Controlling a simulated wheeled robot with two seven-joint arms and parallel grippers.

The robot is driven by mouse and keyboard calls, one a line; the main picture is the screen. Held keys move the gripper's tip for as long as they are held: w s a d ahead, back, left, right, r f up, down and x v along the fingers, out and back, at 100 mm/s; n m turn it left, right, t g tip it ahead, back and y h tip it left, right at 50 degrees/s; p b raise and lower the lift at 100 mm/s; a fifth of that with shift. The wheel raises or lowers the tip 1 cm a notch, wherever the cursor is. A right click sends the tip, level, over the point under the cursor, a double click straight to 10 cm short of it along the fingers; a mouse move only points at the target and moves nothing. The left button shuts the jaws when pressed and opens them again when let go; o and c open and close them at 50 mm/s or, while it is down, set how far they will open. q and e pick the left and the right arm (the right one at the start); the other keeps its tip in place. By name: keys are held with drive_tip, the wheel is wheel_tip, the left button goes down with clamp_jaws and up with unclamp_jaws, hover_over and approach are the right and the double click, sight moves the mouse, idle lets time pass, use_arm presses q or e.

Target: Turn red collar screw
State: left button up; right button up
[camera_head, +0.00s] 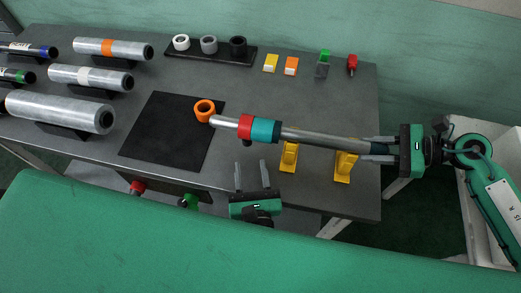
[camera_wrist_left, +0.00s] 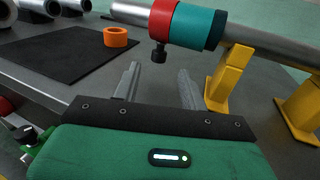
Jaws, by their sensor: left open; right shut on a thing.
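A grey winder shaft (camera_head: 325,140) lies on two yellow supports (camera_head: 289,157). It carries a red collar (camera_head: 245,127) and a teal collar (camera_head: 265,131) side by side near its left end. In the left wrist view a dark screw (camera_wrist_left: 158,52) hangs below the red collar (camera_wrist_left: 162,20). My left gripper (camera_head: 251,174) is open and empty, in front of and below the red collar. In the left wrist view its fingers (camera_wrist_left: 158,82) are apart, with the screw beyond and above them, not between them. My right gripper (camera_head: 378,149) is shut on the shaft's right end.
An orange ring (camera_head: 204,111) sits on a black mat (camera_head: 172,130) by the shaft's left end. Film rolls (camera_head: 60,111) lie at the left. A ring tray (camera_head: 209,54), yellow and orange blocks (camera_head: 291,66) and small red and green parts stand at the back.

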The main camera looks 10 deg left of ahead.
sight(248, 143)
use_arm(q)
drive_tip(key=shift+v, duration=1.35)
drive_tip(key=shift+w, duration=0.1)
drive_tip(key=shift+w+d+r, duration=0.1)
drive_tip(key=shift+d+r, duration=0.05)
drive_tip(key=shift+r, duration=0.05)
drive_tip(key=shift+f, duration=0.25)
drive_tip(key=shift+a, duration=0.25)
drive_tip(key=x, duration=1.1)
drive_tip(key=shift+w+a+r, duration=0.1)
drive_tip(key=shift+w, duration=0.25)
drive_tip(key=shift+c, duration=0.4)
